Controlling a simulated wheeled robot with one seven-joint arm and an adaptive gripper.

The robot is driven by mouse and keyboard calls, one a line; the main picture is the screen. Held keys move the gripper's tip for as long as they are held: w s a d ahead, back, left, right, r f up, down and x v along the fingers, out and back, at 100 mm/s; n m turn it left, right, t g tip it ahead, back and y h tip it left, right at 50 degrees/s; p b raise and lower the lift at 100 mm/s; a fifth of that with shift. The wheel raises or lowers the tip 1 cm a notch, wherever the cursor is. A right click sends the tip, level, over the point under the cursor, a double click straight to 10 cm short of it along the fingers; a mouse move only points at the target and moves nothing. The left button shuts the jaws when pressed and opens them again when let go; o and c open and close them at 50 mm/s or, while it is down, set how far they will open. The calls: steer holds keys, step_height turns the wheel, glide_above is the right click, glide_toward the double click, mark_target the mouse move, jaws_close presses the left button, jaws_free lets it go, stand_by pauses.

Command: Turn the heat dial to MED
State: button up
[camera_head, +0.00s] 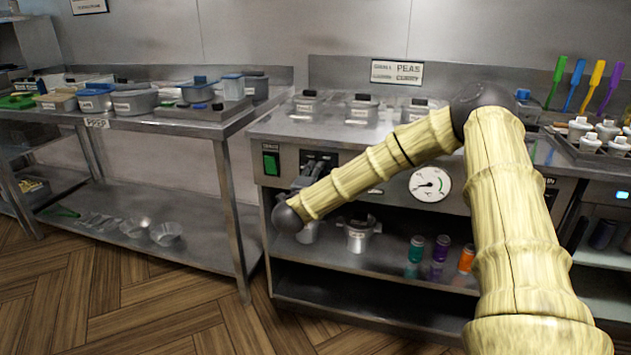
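My arm reaches across the front of the frying range (390,255) from the right. Its wrist bends back up toward the range's front panel, where my gripper (318,163) shows small and dark. It is at the panel, right of a green switch (271,163). I cannot tell whether it touches anything or how far its fingers are apart. A round white gauge (430,184) with a dark needle sits further right on the panel.
Lidded pots (362,109) stand on the range top. Below, a shelf holds a metal pot (358,234) and green, purple and orange jars (441,248). A prep table (190,126) with tubs stands left. The wooden floor (130,295) in front is clear.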

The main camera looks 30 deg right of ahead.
steer(key=shift+f+m+b, duration=0.15)
steer(key=shift+m+b, duration=0.15)
steer(key=shift+m, duration=0.2)
steer(key=o, duration=1)
steer(key=shift+s, duration=0.1)
steer(key=shift+a, duration=0.1)
steer(key=v, duration=1.1)
steer(key=shift+s+a, duration=0.25)
